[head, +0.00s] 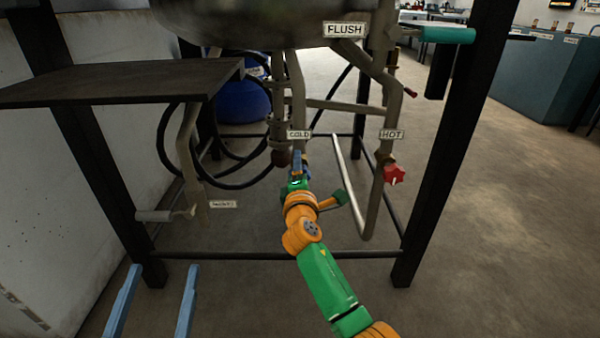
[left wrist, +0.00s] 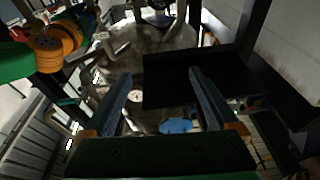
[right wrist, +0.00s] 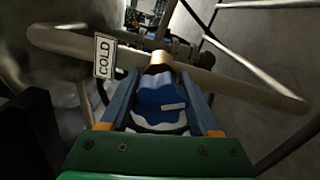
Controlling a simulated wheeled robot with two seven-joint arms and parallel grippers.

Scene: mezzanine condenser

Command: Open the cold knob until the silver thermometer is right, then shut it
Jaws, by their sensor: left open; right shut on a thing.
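The cold knob (right wrist: 160,103) is blue and lobed, on a pipe beside the COLD label (right wrist: 104,56) in the right wrist view. My right gripper (right wrist: 160,82) has its two fingers against the knob's sides and is shut on it. In the head view, my right gripper (head: 297,162) is just below the COLD label (head: 299,135) and mostly hides the knob. My left gripper (head: 164,268) is open and empty at the lower left, below the dark shelf. I cannot make out the silver thermometer for certain in any view.
A red knob (head: 394,174) sits under the HOT label (head: 392,134). A teal handle (head: 447,34) is at upper right, near the FLUSH label (head: 345,29). A dark shelf (head: 130,83) and black frame legs (head: 425,220) bound the pipework. A blue round vessel (head: 242,100) stands behind.

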